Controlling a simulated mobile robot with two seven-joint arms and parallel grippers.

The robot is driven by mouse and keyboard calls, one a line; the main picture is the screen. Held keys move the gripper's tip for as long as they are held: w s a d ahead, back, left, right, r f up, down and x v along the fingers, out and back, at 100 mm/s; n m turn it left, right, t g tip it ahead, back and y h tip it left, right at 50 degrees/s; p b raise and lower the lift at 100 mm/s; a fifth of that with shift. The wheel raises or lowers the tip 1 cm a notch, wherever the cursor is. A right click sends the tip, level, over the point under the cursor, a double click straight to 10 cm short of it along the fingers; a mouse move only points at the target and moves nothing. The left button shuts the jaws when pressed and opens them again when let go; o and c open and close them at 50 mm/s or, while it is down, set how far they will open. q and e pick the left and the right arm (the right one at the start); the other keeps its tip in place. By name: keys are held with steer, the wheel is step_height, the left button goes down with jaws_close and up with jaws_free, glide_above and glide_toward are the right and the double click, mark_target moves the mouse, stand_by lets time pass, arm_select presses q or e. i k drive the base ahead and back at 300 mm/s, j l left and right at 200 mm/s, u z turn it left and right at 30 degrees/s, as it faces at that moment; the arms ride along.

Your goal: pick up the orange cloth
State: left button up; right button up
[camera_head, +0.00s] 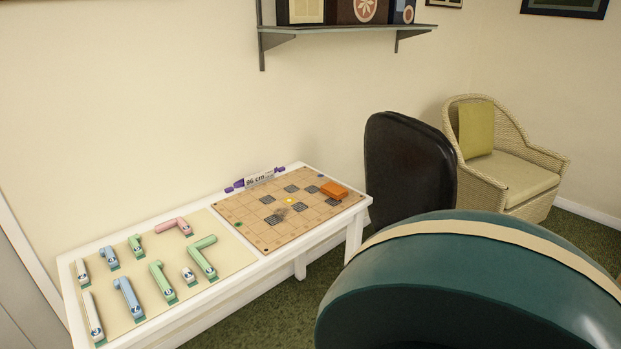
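A small orange folded piece, which looks like the orange cloth (334,190), lies near the right corner of a tan game board (258,236). The board rests on the right part of a long white table (262,264) against the wall. Neither of my grippers is in view.
Several pastel pieces, among them a pink one (174,226), lie on a beige mat (228,259) on the table's left part. A labelled purple-ended item (260,178) is at the board's back edge. A dark chair (405,165) and a large teal rounded object (450,290) stand to the right.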

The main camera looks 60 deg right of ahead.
mark_target(332, 190)
steer(key=k+l+u, duration=0.2)
steer(key=l, duration=0.15)
steer(key=k+l+u, duration=0.35)
steer(key=l, duration=0.25)
steer(key=k+l+u, duration=0.1)
steer(key=k+l, duration=0.2)
steer(key=l, duration=0.15)
steer(key=k+l+u, duration=0.15)
steer(key=k+l, duration=0.15)
steer(key=l, duration=0.15)
